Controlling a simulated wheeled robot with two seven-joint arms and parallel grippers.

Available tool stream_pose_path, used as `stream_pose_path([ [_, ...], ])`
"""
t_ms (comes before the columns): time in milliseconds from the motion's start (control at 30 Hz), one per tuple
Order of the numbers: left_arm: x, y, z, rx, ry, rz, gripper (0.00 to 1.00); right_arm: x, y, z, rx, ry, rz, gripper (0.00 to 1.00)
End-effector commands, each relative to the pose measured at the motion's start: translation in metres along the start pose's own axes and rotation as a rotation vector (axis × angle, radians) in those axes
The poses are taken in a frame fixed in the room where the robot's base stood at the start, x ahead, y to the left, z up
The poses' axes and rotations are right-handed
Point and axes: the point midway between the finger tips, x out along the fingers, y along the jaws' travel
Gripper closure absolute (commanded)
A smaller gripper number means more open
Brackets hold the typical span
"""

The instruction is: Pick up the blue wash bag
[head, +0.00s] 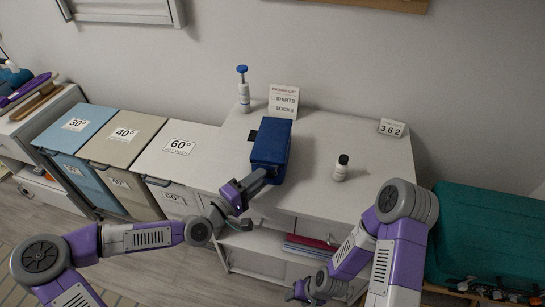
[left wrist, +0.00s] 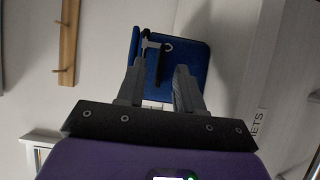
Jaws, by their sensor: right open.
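The blue wash bag (head: 270,143) is a boxy dark blue pouch with a small black tab on its left side. My left gripper (head: 265,177) is at its near end, with the fingers shut on it. In the left wrist view the bag (left wrist: 191,52) sits between and beyond the two grey fingers (left wrist: 160,82), against the wall. It appears raised off the white shelf top. My right gripper (head: 303,290) is open and empty, low in front of the shelf unit, partly hidden by its arm.
The white shelf unit (head: 375,165) carries a pump bottle (head: 243,92), a sign (head: 284,101), a black-capped bottle (head: 341,168) and a number block (head: 391,128). Folded red items (head: 308,243) lie on the lower shelf.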

Motion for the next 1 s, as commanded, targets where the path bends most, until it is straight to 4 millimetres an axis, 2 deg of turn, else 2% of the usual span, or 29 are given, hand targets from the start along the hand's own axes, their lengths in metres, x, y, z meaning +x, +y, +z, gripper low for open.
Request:
stream_pose_path([
  [133,0.0119,0.0000,0.0005,0.000,-0.001,0.000,0.64,0.0032,0.0012,-0.0002,0.000,0.000,0.000,0.46],
  [367,0.0132,0.0006,-0.0001,0.000,0.001,0.000,0.64,0.0029,0.0010,-0.0001,0.000,0.000,0.000,0.46],
  [400,0.0132,0.0006,0.0000,0.000,0.001,0.000,0.65,0.0028,0.0010,-0.0001,0.000,0.000,0.000,0.46],
  [633,0.0130,0.0005,0.0002,-0.001,0.000,0.000,1.00,0.0029,0.0010,-0.0001,0.000,0.000,0.000,0.46],
  [1000,0.0133,0.0018,0.0003,0.002,0.000,0.003,1.00,0.0029,0.0010,-0.0001,0.000,0.000,0.000,0.46],
])
